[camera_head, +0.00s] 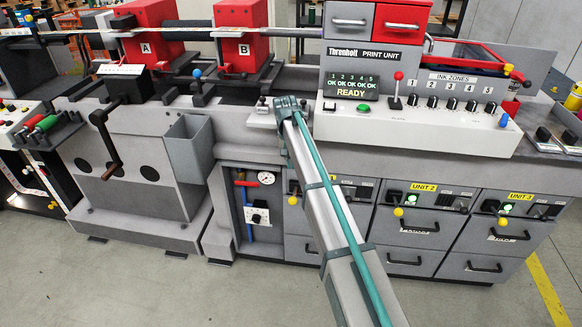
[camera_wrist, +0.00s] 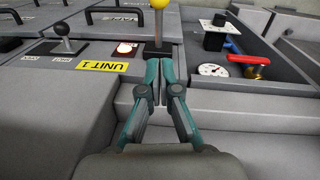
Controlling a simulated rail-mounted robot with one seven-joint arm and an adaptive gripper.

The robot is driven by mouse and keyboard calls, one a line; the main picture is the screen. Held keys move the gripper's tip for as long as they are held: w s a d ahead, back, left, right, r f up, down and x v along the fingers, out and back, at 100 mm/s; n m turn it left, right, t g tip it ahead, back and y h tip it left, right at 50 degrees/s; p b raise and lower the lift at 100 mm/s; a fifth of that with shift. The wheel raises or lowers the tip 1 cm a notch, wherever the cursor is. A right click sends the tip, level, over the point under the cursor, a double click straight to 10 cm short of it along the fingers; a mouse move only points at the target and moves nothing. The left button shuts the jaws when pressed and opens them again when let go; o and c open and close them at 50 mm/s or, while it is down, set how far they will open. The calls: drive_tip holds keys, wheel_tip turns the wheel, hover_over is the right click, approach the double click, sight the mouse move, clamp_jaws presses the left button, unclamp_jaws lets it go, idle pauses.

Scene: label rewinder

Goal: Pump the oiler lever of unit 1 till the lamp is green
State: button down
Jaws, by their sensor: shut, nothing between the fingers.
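In the wrist view my gripper (camera_wrist: 159,84) is shut and empty, its fingertips just in front of the black lever base. The oiler lever of unit 1 has a yellow ball (camera_wrist: 160,5), cut off by the top edge, and stands on a short post behind the fingertips. I cannot tell whether they touch it. The lamp (camera_wrist: 125,48), left of the lever, looks red. The yellow UNIT 1 label (camera_wrist: 96,66) is in front of the lamp. In the head view the lever's yellow ball (camera_head: 293,200) shows left of my arm, which hides the label and the gripper.
A black-handled switch (camera_wrist: 64,40) stands left of the lamp. A recess on the right holds a gauge (camera_wrist: 212,70), a red handle (camera_wrist: 248,60) and a black knob (camera_wrist: 214,38). Units 2 and 3 have lit green lamps (camera_head: 422,188) and their own yellow-ball levers (camera_head: 398,212).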

drive_tip(key=p, duration=0.1)
hover_over(294, 195)
drive_tip(key=w, duration=0.2)
wheel_tip(294, 195, down, 8)
drive_tip(key=shift+s+a+f, duration=0.15)
drive_tip(key=shift+s+f, duration=0.25)
drive_tip(key=shift+s, duration=0.15)
drive_tip(key=shift+s+a+f, duration=0.15)
drive_tip(key=shift+s+f, duration=0.25)
drive_tip(key=shift+s, duration=0.15)
drive_tip(key=shift+s+f+p, duration=0.4)
drive_tip(key=shift+s+f, duration=0.1)
drive_tip(key=shift+f, duration=0.15)
